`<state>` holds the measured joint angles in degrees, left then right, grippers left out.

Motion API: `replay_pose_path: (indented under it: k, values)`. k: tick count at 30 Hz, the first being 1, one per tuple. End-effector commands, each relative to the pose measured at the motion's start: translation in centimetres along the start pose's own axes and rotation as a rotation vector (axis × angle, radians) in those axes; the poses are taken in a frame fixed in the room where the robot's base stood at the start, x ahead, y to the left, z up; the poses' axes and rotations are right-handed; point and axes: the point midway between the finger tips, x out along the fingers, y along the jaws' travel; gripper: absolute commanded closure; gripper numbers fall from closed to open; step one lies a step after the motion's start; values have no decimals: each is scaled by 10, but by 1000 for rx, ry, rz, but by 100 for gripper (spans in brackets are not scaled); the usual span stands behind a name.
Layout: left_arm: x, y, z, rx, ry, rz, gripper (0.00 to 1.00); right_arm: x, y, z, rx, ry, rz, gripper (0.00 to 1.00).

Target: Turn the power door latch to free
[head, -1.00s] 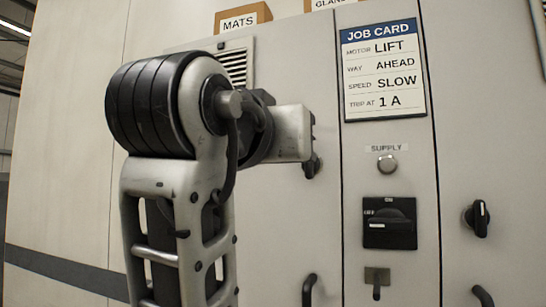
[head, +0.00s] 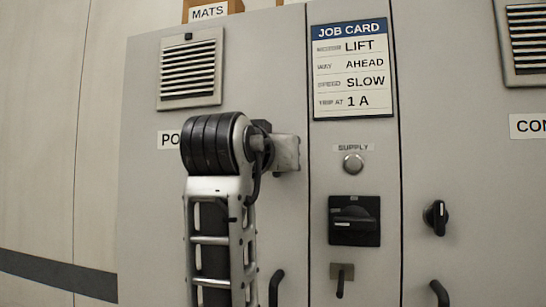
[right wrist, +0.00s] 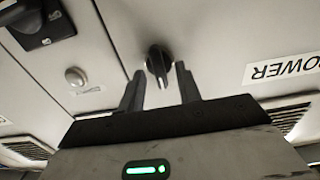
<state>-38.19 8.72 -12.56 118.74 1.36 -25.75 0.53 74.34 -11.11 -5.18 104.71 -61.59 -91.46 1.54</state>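The power door latch (right wrist: 158,62) is a black rotary knob on the grey door bearing the POWER label. In the right wrist view its handle stands close to vertical, slightly tilted. My right gripper (right wrist: 159,78) is open, with one finger on each side of the knob. I cannot tell whether the fingers touch it. In the head view my right gripper (head: 287,152) is in front of the power door and hides the latch. The POWER label (head: 168,140) is partly covered by my arm. My left gripper is not in view.
Right of the power door are a job card (head: 354,70), a supply button (head: 353,164), a black rotary switch (head: 354,220) and a small lever (head: 341,279). Another black latch (head: 436,217) is on the door farther right. A door handle (head: 276,288) is below my gripper.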

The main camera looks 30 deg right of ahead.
Motion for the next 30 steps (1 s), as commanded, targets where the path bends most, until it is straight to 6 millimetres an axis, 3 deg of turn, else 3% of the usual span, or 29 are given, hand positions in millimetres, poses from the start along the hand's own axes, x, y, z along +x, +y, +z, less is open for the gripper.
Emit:
replay_pose_path:
  k: [1,3,4,17,30]
  values:
    - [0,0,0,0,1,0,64,0,0,0,0,0,0,79]
    - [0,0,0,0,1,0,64,0,0,0,0,0,0,99]
    - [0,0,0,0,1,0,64,0,0,0,0,0,0,100]
    - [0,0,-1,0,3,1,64,-1,0,0,60,-2,-2,100]
    - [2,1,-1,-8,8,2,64,-1,2,1,405,-3,-2,100]
